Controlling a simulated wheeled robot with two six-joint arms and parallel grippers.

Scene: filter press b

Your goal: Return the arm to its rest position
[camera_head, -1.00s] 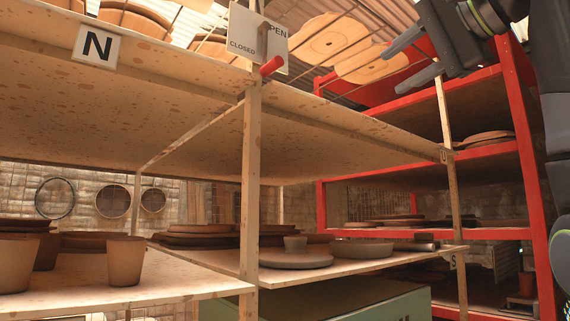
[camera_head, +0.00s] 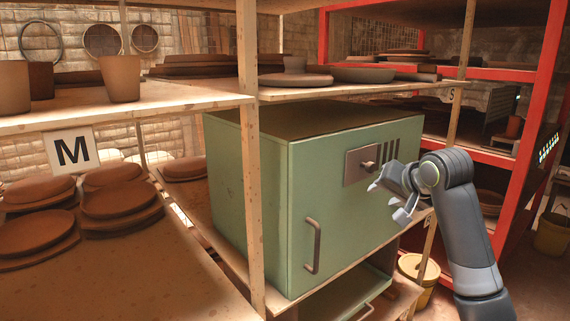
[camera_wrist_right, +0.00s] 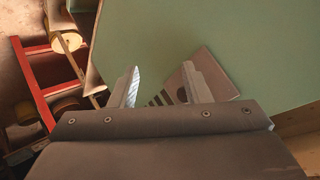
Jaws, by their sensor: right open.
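In the right wrist view my right gripper (camera_wrist_right: 162,88) shows two separated fingers against the green cabinet (camera_wrist_right: 230,40). The plate (camera_wrist_right: 212,82) is partly hidden behind one finger; I cannot tell whether the finger touches it. My right arm is bent and comes up from the lower right. My left gripper is out of view.
The cabinet has a vertical handle (camera_head: 313,246) and stands between wooden shelf posts (camera_head: 248,150). A red rack (camera_head: 530,140) rises to the right. Clay discs (camera_head: 120,198) lie on the left shelf. A yellow bucket (camera_head: 416,278) stands low behind my arm.

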